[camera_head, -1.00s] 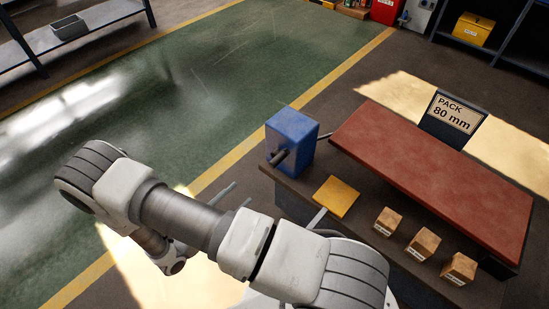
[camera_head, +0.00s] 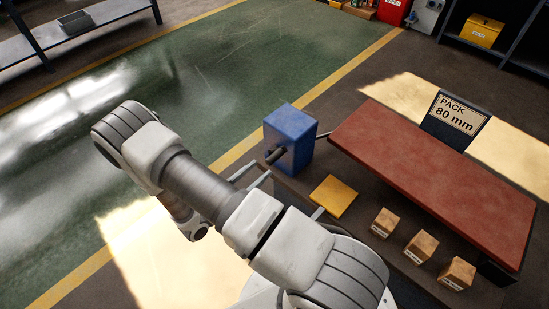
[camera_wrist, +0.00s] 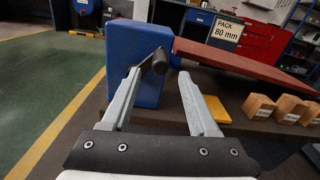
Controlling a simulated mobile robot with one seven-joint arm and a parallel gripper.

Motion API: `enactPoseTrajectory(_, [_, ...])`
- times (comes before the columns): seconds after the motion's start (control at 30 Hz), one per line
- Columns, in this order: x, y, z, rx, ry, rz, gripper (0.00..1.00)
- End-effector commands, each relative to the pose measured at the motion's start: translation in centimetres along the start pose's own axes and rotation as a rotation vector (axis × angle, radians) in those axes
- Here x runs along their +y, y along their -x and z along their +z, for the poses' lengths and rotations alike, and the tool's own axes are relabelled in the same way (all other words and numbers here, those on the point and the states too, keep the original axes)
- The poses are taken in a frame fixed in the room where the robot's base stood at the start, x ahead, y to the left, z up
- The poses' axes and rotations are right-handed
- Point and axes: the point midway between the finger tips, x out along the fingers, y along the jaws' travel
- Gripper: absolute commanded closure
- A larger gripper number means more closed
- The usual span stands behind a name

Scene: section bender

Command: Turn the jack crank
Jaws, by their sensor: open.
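The jack is a blue box (camera_head: 290,138) at the left end of the bench, left of the red slab. Its dark crank handle (camera_head: 275,156) sticks out from the box's near side.
A red slab (camera_head: 435,165) lies right of the jack, with a "PACK 80 mm" sign (camera_head: 455,118) behind it. A yellow plate (camera_head: 334,196) and wooden blocks (camera_head: 421,246) lie in front of it. Green floor (camera_head: 190,70) is open to the left.

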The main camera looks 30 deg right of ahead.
Motion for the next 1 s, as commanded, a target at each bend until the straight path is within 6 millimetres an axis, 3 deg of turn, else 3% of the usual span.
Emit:
enactPoseTrajectory(0.1, [-0.1, -2.7, -0.1, -0.001, 0.0, -0.005, 0.4])
enactPoseTrajectory(0.33, [-0.1, -6.3, -0.1, 0.0, -0.002, -0.003, 0.4])
enactPoseTrajectory(0.5, [0.0, -7.5, 0.0, -0.001, -0.001, -0.001, 0.4])
enactPoseTrajectory(0.8, [0.0, -7.7, 0.0, -0.001, -0.001, 0.0, 0.4])
enactPoseTrajectory(1.0, [0.0, -7.7, 0.0, 0.0, -0.001, 0.0, 0.76])
